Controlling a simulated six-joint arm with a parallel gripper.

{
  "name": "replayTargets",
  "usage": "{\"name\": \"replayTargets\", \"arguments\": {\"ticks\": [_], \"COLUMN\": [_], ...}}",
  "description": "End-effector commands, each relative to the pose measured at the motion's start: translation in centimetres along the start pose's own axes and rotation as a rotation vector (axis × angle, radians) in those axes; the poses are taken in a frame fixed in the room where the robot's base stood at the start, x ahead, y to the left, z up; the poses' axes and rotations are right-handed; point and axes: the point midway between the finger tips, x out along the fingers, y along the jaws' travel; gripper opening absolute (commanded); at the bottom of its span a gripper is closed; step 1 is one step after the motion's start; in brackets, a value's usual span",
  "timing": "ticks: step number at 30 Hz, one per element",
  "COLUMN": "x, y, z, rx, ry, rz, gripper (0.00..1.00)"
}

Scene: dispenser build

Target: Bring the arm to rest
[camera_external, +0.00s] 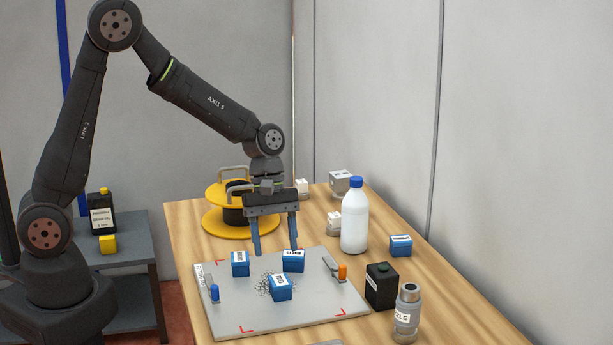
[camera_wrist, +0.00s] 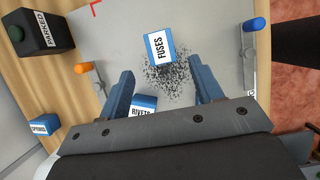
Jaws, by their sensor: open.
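My gripper (camera_external: 274,248) hangs from the arm over the back part of the grey plate on the wooden table, fingers pointing down. Its two blue fingers are apart with nothing between them in the outside view. In the wrist view my gripper (camera_wrist: 162,92) is also open, and a blue box labelled FUSES (camera_wrist: 159,47) lies beyond the fingertips on a patch of dark specks. A blue box labelled RIVETS (camera_wrist: 143,105) shows partly behind the gripper's bar. The FUSES box (camera_external: 280,288) and RIVETS box (camera_external: 293,261) appear apart from the fingers.
The grey plate (camera_external: 320,308) bears another blue box (camera_external: 240,263) and blue and orange clamps. A white bottle (camera_external: 354,222), black container (camera_external: 381,287), grey bottle (camera_external: 406,312) and blue box (camera_external: 400,245) stand to the right. A yellow spool (camera_external: 222,222) and white boxes (camera_external: 340,181) stand behind.

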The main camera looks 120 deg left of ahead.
Motion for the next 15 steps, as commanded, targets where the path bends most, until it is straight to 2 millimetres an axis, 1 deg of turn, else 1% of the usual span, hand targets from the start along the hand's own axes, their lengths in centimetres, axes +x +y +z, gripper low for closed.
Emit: {"name": "replayTargets", "arguments": {"ticks": [1, 3, 13, 14, 15], "x": [1.1, 2.6, 9.1, 9.2, 7.9], "y": [-0.1, 0.0, -0.1, 0.0, 0.2], "z": [0.0, 0.0, 0.0, -0.1, 0.4], "rx": [0.0, 0.001, 0.0, 0.0, 0.003], "ry": [0.0, 0.0, 0.001, 0.001, 0.0], "rz": [-0.003, -0.003, -0.002, 0.001, 0.008], "gripper": [0.6, 0.6, 0.6, 0.6, 0.6]}}
